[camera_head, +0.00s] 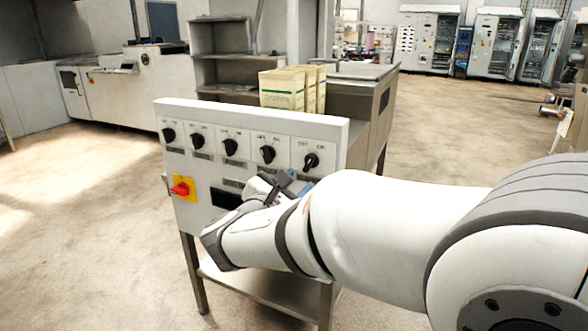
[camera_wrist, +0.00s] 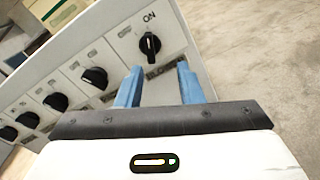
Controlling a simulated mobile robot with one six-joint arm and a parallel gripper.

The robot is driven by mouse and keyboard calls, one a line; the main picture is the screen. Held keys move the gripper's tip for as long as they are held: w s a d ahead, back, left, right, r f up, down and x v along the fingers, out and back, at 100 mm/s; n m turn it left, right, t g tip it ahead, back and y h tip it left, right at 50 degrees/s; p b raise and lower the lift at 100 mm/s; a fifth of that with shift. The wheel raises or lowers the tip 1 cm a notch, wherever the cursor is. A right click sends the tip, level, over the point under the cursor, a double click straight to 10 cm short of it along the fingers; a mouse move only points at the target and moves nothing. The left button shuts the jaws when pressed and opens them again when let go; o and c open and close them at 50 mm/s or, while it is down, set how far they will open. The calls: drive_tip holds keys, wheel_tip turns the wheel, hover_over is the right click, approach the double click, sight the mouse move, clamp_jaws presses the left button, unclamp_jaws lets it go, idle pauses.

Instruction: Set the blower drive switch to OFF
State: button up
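The blower drive switch (camera_head: 311,161) is the black knob at the right end of the white control panel, with OFF and ON marks above it. In the wrist view the knob (camera_wrist: 150,45) is ahead of the fingertips, and its pale line points toward ON. The label below it begins like "BLOWER" and is partly hidden. My gripper (camera_wrist: 160,69) is open, with its two blue fingers apart and nothing between them. In the head view my gripper (camera_head: 294,184) is just below the knob, apart from it, and partly hidden by my wrist.
Several similar black knobs (camera_head: 230,147) sit left on the same panel (camera_head: 250,118). A red switch on a yellow plate (camera_head: 181,188) is at the lower left, beside a dark display (camera_head: 225,199). Cream packages (camera_head: 283,90) stand behind the panel. Floor to the right is open.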

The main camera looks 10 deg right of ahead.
sight(308, 163)
drive_tip(key=shift+n+t, duration=0.3)
drive_tip(key=shift+n, duration=0.1)
drive_tip(key=x, duration=0.5)
drive_tip(key=a+b+x, duration=0.1)
drive_tip(key=x, duration=0.1)
drive_tip(key=shift+w+d+r, duration=0.25)
drive_tip(key=shift+w+r, duration=0.1)
drive_tip(key=shift+w, duration=0.2)
drive_tip(key=shift+c, duration=0.3)
clamp_jaws()
